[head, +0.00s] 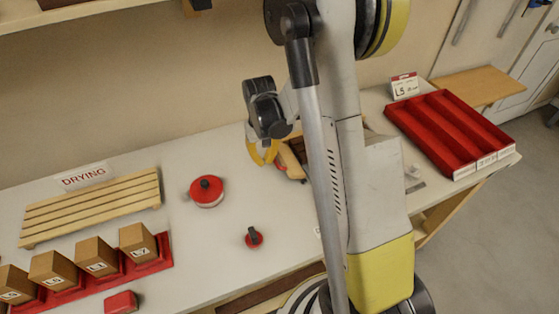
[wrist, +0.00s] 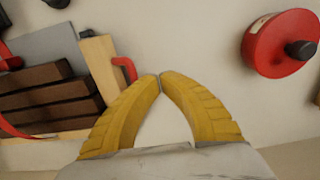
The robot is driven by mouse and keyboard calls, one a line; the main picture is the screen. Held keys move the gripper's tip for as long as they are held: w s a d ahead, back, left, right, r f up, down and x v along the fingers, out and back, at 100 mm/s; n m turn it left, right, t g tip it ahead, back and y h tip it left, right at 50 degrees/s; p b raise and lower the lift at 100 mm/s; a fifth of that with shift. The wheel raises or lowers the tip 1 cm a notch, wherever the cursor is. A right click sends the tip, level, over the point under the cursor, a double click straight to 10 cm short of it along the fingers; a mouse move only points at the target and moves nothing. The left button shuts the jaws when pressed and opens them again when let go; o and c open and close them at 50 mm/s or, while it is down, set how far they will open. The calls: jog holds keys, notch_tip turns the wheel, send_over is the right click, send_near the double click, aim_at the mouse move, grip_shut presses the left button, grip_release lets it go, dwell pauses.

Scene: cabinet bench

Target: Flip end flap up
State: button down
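My gripper (head: 263,153) is over the back of the white bench, left of my arm links. In the wrist view the two yellow fingers of my gripper (wrist: 160,78) meet at their tips with nothing between them. A flat wooden board (head: 478,86) sticks out level beyond the bench's right end, by the red compartment tray; it may be the end flap, but I cannot tell for sure. My gripper is far to the left of it. Its hinge and underside are hidden.
A red tray (head: 428,135) stands at the bench's right end. A red round object with a black knob (head: 207,191), a wooden rack (head: 95,207) and labelled blocks (head: 97,258) stand left. A wooden holder with dark bars (wrist: 45,95) lies close left of my fingers in the wrist view.

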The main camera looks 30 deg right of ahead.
jog(key=shift+s+d, duration=0.2)
jog(key=shift+d, duration=0.75)
notch_tip(320, 180, up, 13)
jog(key=a+p, duration=0.1)
jog(key=p, duration=0.7)
jog(key=shift+w+a, duration=0.1)
jog(key=shift+a, duration=0.05)
